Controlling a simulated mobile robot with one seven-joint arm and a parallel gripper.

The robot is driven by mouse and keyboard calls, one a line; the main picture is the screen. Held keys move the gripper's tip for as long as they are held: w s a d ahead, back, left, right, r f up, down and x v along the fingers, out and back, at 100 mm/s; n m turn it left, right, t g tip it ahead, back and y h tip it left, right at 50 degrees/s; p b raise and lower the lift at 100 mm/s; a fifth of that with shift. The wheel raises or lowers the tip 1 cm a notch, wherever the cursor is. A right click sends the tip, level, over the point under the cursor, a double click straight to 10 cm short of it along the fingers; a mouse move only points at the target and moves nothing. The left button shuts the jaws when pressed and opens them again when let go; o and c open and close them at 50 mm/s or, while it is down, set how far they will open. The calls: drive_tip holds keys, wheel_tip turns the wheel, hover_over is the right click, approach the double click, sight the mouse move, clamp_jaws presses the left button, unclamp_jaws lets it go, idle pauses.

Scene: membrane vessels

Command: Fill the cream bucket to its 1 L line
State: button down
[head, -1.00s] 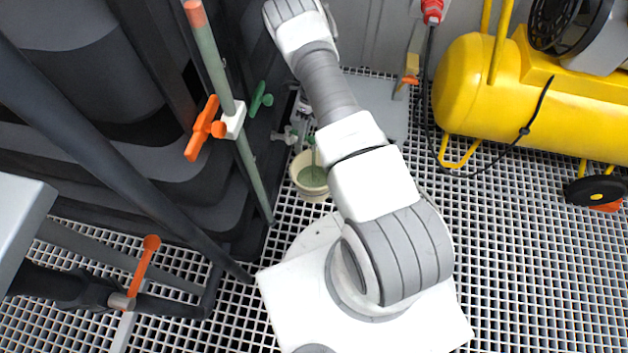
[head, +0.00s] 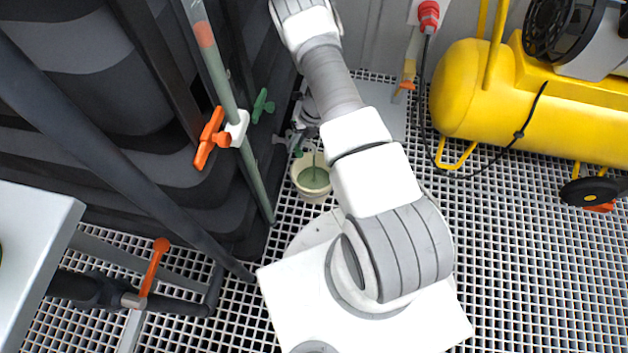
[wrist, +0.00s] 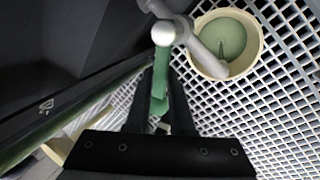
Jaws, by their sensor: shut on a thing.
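The cream bucket (head: 313,195) stands upright on the grating below a grey tap. It holds green liquid (head: 314,177), whose surface lies below the rim. A thin, faint streak above the liquid looks like a stream. The bucket's rim (wrist: 259,50) and liquid also show in the wrist view, partly covered by the grey spout (wrist: 205,52). I cannot make out the 1 L line. My gripper (wrist: 161,80) is shut on the tap's green handle (wrist: 159,93), beside the bucket. In the head view my arm and the tap body mostly hide the jaws.
A green pipe with an orange valve handle (head: 208,138) and a small green handle (head: 262,105) rises left of the bucket. Dark tanks fill the left. A yellow compressor (head: 480,95) stands at the right. Grating right of my base is clear.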

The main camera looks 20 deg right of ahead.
drive_tip(key=a+m+t, duration=0.1)
drive_tip(key=m, duration=0.1)
drive_tip(key=a+m+t+b, duration=0.1)
drive_tip(key=m, duration=0.2)
drive_tip(key=a+m+t+h, duration=0.1)
drive_tip(key=m, duration=0.2)
drive_tip(key=shift+w+a+b, duration=0.25)
drive_tip(key=shift+w+b, duration=0.1)
drive_tip(key=shift+b, duration=0.05)
drive_tip(key=c, duration=0.8)
unclamp_jaws()
drive_tip(key=shift+w, duration=0.1)
drive_tip(key=p+v, duration=0.6)
drive_tip(key=v, duration=1.1)
drive_tip(key=shift+d+r, duration=0.1)
drive_tip(key=shift+r, duration=0.05)
